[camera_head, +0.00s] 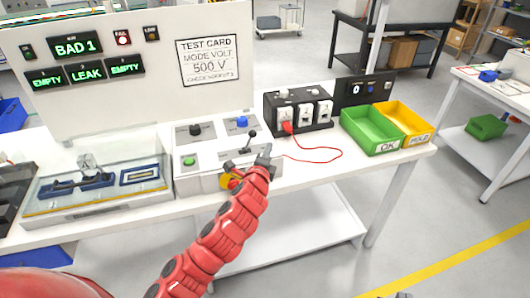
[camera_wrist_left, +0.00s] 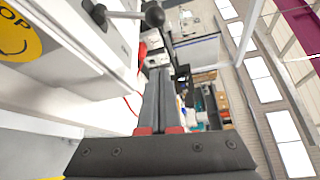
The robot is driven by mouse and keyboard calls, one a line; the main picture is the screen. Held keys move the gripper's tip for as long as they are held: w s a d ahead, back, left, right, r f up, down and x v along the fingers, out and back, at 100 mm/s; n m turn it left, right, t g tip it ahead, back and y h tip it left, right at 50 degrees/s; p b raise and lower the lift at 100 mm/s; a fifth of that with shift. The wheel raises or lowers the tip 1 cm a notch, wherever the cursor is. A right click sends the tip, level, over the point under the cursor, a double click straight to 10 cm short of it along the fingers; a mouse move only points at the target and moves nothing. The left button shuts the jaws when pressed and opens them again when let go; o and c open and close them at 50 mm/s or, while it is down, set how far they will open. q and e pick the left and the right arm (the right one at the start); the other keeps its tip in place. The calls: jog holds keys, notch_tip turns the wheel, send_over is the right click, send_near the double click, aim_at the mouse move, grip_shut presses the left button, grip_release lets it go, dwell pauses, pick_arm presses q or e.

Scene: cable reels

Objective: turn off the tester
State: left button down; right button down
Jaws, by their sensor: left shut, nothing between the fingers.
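The tester is a white control box (camera_head: 212,163) on the table, with a black knob (camera_head: 195,130), a blue knob (camera_head: 241,121), a green button (camera_head: 189,160) and a black lever (camera_head: 249,138). A yellow and red stop control (camera_head: 231,181) is on its front, partly hidden by my arm. My left gripper (camera_head: 264,158) is shut and empty at the box's right front corner. In the left wrist view the shut fingers (camera_wrist_left: 160,95) point past the ball-ended lever (camera_wrist_left: 154,15); contact cannot be told. The yellow STOP disc (camera_wrist_left: 16,36) shows at upper left.
A black socket block (camera_head: 299,112) with a red cable stands right of the tester. Green (camera_head: 371,132) and yellow (camera_head: 402,120) bins are further right. A glass-lidded fixture (camera_head: 98,185) is left. The display panel behind reads BAD 1 (camera_head: 75,46) and LEAK (camera_head: 88,73).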

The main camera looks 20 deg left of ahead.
aim_at(249, 141)
pick_arm(q)
jog(key=w, duration=0.2)
jog(key=w+p, duration=0.1)
jog(key=w, duration=0.3)
jog(key=shift+a+f, duration=0.2)
jog(key=shift+f, duration=0.05)
jog(key=a, duration=0.1)
jog(key=s+a+p, duration=0.1)
jog(key=a+p, duration=0.1)
jog(key=shift+s+r, duration=0.15)
jog(key=shift+r, duration=0.2)
jog(key=shift+s+a, duration=0.2)
jog(key=shift+a, duration=0.15)
jog(key=shift+a+r+b, duration=0.1)
jog(key=shift+b, duration=0.3)
jog(key=shift+s+a+r+n+t+b, duration=0.1)
jog(key=shift+s+n+t+b, duration=0.05)
jog(key=shift+n+t+b, duration=0.2)
